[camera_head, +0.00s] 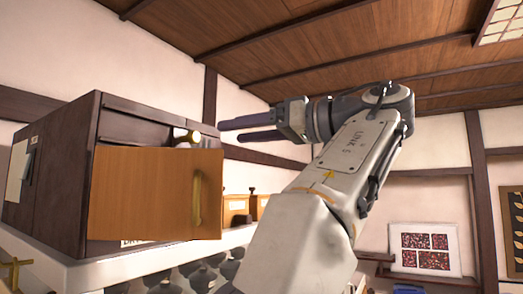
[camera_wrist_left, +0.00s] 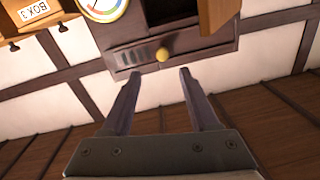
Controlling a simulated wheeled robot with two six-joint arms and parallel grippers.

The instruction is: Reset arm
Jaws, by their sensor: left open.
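My left gripper (camera_head: 222,131) is open, with its two dark fingers pointing left in the head view. It is high, beside the upper right of the orange-brown front panel (camera_head: 150,195), which stands out from the dark wooden cabinet (camera_head: 60,175). In the left wrist view the open gripper (camera_wrist_left: 158,73) has nothing between its fingertips. My right gripper is out of view.
The panel carries a yellow handle (camera_head: 198,200). A whitish round thing (camera_head: 187,136) shows above the panel. Small wooden boxes (camera_head: 236,208) stand behind it, and dark pots (camera_head: 200,275) below the white shelf. In the left wrist view, a round dial (camera_wrist_left: 102,8) shows near a labelled box (camera_wrist_left: 32,14).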

